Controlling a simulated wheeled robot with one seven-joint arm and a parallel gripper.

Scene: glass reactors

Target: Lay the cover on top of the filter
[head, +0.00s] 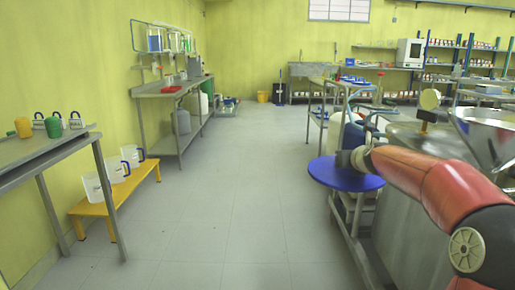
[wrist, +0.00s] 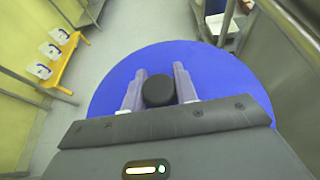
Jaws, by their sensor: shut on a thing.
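The cover is a wide, flat blue disc (head: 338,177) in the head view, out in front of my arm at the right of the aisle. In the wrist view the blue cover (wrist: 112,92) fills the space beyond my fingers. Its round black knob (wrist: 158,92) sits between the two fingers of my gripper (wrist: 160,73), which is shut on it. The cover looks about level. I cannot tell if it touches anything below. I cannot identify the filter for certain; a shiny metal funnel-shaped vessel (head: 487,128) stands at the far right.
A metal frame (head: 350,203) stands below the cover, beside a steel cabinet (head: 408,225). A shelf trolley (head: 320,100) is behind. A yellow bench (head: 128,192) with white jugs and a table (head: 40,148) are on the left. The aisle floor (head: 225,190) is clear.

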